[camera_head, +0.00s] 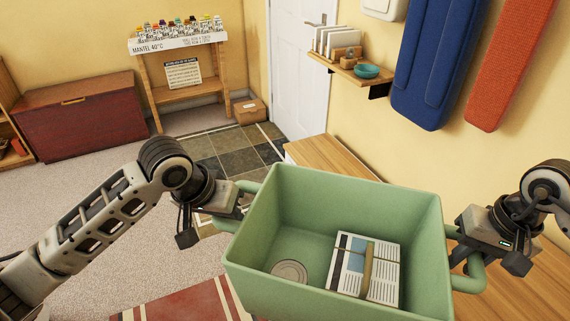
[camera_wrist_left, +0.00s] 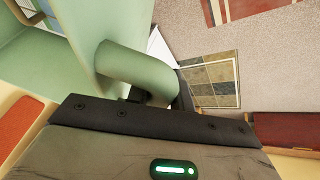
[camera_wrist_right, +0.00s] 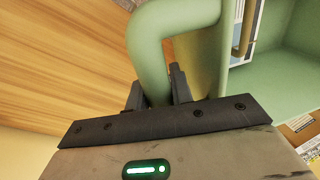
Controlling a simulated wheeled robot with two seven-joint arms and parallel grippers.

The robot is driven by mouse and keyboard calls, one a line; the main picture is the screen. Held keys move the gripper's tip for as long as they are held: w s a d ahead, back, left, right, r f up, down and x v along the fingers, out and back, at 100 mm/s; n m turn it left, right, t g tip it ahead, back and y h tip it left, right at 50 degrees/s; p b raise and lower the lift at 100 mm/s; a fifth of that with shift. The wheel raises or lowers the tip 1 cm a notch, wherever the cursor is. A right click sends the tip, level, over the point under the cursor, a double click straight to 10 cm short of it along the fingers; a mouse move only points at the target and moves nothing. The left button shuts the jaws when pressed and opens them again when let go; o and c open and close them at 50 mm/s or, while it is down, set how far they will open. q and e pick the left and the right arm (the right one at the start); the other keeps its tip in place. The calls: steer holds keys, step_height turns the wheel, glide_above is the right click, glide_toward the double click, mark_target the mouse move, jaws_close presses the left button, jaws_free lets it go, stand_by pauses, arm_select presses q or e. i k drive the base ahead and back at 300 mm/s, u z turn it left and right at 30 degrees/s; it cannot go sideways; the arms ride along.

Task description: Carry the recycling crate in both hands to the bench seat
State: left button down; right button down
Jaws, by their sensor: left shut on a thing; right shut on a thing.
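The green recycling crate (camera_head: 275,292) is in the lower middle of the head view, open side up. A tied bundle of newspapers (camera_head: 350,265) and a round tin (camera_head: 290,271) lie inside. My left gripper (camera_head: 238,201) is shut on the crate's left handle (camera_wrist_left: 135,70). My right gripper (camera_head: 465,252) is shut on its right handle (camera_wrist_right: 150,45). The wooden bench seat (camera_head: 325,154) runs along the right wall, partly hidden behind the crate; its planks also show in the right wrist view (camera_wrist_right: 65,60). I cannot tell whether the crate touches it.
A blue pad (camera_head: 430,65) and an orange pad (camera_head: 510,65) hang on the wall above the bench. A red striped rug (camera_head: 185,300) and open carpet lie left of the crate. A red-brown chest (camera_head: 80,115) stands far left.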

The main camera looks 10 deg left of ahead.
mark_target(331, 165)
steer(key=u, duration=1.3)
steer(key=i, duration=3.2)
steer(key=z, duration=2.9)
steer(key=i, duration=0.45)
steer(key=u, duration=0.05)
